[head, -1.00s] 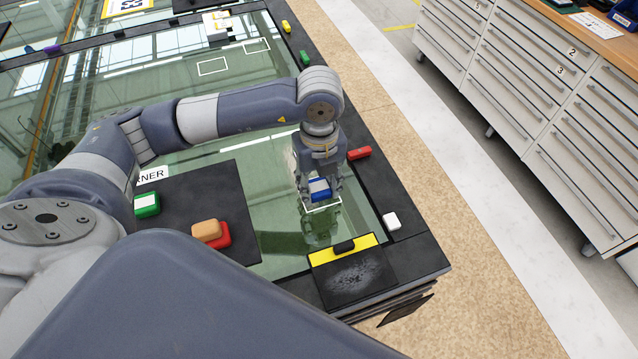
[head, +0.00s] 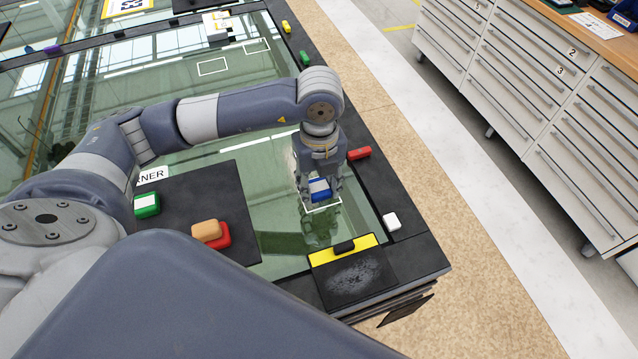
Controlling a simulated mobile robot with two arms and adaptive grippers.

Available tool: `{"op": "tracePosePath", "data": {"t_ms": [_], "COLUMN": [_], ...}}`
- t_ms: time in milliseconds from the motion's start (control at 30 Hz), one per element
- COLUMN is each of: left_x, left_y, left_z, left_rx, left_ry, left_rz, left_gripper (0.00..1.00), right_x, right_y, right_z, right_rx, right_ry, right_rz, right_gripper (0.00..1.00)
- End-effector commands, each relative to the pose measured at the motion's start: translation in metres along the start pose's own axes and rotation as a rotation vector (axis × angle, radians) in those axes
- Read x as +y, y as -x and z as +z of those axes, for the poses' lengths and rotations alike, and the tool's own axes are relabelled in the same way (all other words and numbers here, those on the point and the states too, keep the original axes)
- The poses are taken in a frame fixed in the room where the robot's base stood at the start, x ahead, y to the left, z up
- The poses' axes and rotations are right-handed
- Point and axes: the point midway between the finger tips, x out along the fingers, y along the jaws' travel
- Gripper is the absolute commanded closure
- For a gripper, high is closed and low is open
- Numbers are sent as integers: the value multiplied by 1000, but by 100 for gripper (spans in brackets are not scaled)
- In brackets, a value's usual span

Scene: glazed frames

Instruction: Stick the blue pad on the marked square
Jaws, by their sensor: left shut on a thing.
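My left gripper (head: 320,184) points down over the glass (head: 285,212) and is shut on the blue pad (head: 320,190). The pad shows a grey upper part and a blue lower edge between the fingers. A white-outlined marked square (head: 322,209) lies on the glass at the gripper, its upper part hidden by the pad and fingers. I cannot tell whether the pad touches the glass. Two other white-outlined squares (head: 212,67) lie farther back on the glass. My right gripper is not in view.
A black mat (head: 190,180) holds a green-and-white block (head: 147,204) and an orange block on a red one (head: 211,234). Red (head: 359,153) and white (head: 392,221) blocks lie on the dark frame. A yellow-edged black pad (head: 350,278) lies at the near corner.

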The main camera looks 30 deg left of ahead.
Motion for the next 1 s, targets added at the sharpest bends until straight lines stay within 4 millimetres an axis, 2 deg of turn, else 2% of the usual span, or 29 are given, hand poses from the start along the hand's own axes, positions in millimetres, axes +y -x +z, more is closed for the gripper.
{"op": "tracePosePath", "data": {"t_ms": [267, 300, 367, 767, 867, 1000], "left_x": [0, 0, 0, 0, -1, -2], "left_y": [0, 0, 0, 3, 14, 41], "left_z": [0, 0, 0, 0, 0, 1], "left_rx": [0, 0, 0, 0, -1, -3], "left_ry": [0, 0, 0, 0, -1, -1], "left_rz": [0, 0, 0, -1, -4, -5], "left_gripper": [70, 52, 38, 37, 37, 37], "right_x": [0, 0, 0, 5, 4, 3], "right_y": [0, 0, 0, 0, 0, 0], "right_z": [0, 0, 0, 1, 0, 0], "right_rx": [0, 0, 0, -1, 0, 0], "right_ry": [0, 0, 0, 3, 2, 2], "right_rz": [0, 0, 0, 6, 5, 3], "right_gripper": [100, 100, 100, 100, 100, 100]}}
